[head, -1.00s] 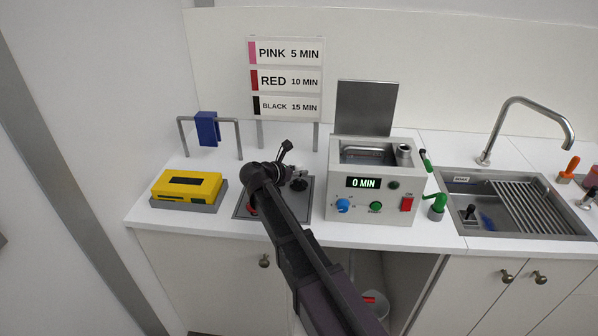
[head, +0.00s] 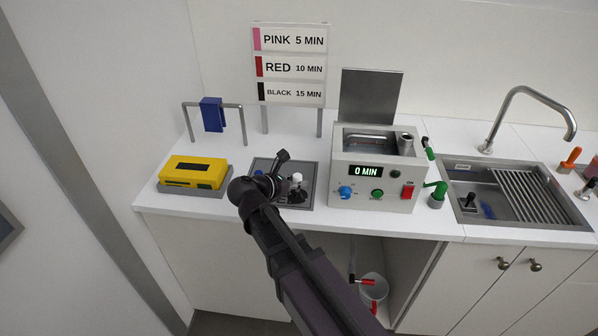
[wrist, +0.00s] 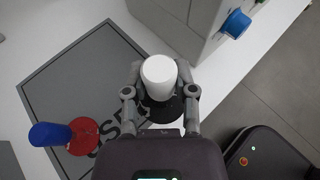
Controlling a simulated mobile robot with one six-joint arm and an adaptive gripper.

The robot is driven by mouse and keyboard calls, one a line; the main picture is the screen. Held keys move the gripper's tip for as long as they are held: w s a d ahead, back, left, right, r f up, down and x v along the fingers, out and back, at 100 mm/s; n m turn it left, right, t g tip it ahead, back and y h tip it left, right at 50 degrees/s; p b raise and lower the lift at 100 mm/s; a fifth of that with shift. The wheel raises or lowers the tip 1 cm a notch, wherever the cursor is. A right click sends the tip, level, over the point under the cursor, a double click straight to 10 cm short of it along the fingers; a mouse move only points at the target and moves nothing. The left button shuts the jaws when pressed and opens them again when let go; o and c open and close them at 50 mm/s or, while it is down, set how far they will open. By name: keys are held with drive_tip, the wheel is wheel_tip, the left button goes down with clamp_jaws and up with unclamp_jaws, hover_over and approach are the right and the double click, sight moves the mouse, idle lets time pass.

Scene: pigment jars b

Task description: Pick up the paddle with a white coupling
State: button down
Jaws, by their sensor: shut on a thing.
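The paddle with a white coupling (wrist: 160,77) stands between the fingers of my gripper (wrist: 160,94) in the wrist view. Both fingers are shut on it, one on each side. Its black disc (wrist: 165,110) shows below the coupling, over the grey mat's edge area. In the head view the white coupling (head: 297,177) shows beside my gripper, above the grey mat (head: 306,168). Whether the paddle touches the mat is unclear. A second paddle, with a blue coupling (wrist: 50,134) and a red disc (wrist: 84,136), is on the mat to the left.
The grey machine (head: 372,190) with a blue knob stands close to the right of the mat. A sink (head: 480,205) is at far right. Below is an open cabinet with a bucket (head: 373,288).

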drive_tip(key=shift+s, duration=0.45)
drive_tip(key=shift+r, duration=0.1)
drive_tip(key=shift+r+p, duration=0.75)
drive_tip(key=shift+p, duration=0.05)
idle(0.8)
